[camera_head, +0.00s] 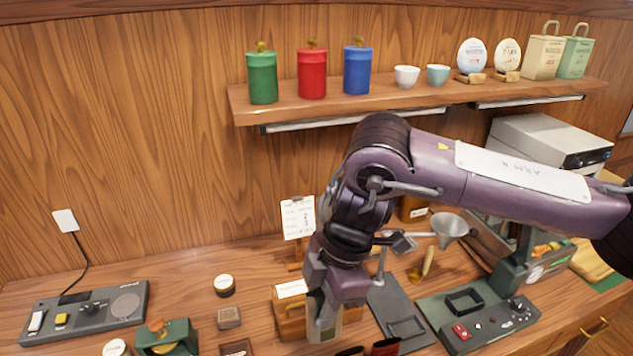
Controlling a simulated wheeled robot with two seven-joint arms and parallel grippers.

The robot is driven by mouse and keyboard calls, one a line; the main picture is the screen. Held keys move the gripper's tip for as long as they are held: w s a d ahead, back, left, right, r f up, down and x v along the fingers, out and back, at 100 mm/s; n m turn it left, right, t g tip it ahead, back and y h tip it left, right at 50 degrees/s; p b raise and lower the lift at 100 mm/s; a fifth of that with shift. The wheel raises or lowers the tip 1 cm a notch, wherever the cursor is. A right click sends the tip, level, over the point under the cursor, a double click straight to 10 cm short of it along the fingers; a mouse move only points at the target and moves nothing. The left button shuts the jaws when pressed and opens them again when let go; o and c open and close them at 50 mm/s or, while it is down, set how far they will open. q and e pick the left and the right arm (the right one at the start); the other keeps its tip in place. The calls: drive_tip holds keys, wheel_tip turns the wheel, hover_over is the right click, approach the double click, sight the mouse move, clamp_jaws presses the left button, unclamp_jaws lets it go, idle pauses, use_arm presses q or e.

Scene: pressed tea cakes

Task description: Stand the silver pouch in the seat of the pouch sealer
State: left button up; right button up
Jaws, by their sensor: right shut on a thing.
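My right arm reaches in from the right, and its gripper (325,312) points down over the front middle of the table. The gripper is shut on a narrow grey piece that looks like the silver pouch (327,331); the fingers and wrist hide much of it. The pouch sealer (434,308) is a green machine to the right of the gripper, with a black square frame, which looks like its seat (464,301), and a red switch on its base. The gripper and pouch are apart from the seat, to its left. My left gripper is out of view.
A wooden box (290,324) is close beside the gripper on the left. A dark flat plate (392,306) lies between gripper and sealer. A metal funnel (450,228) stands behind the sealer. A dark red thing (386,346) is at the front edge.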

drive_tip(key=w+d+r+m+t+h+b, duration=0.1)
drive_tip(key=w+d+m+t+b, duration=0.1)
drive_tip(key=w+d+m, duration=0.3)
drive_tip(key=w+d+r+m+t+h+b, duration=0.1)
drive_tip(key=w+d+m, duration=0.4)
drive_tip(key=d+m, duration=0.8)
drive_tip(key=m+t+b, duration=0.1)
drive_tip(key=m, duration=0.3)
drive_tip(key=shift+d+r+h, duration=0.2)
drive_tip(key=shift+d+h, duration=0.1)
drive_tip(key=shift+h, duration=0.1)
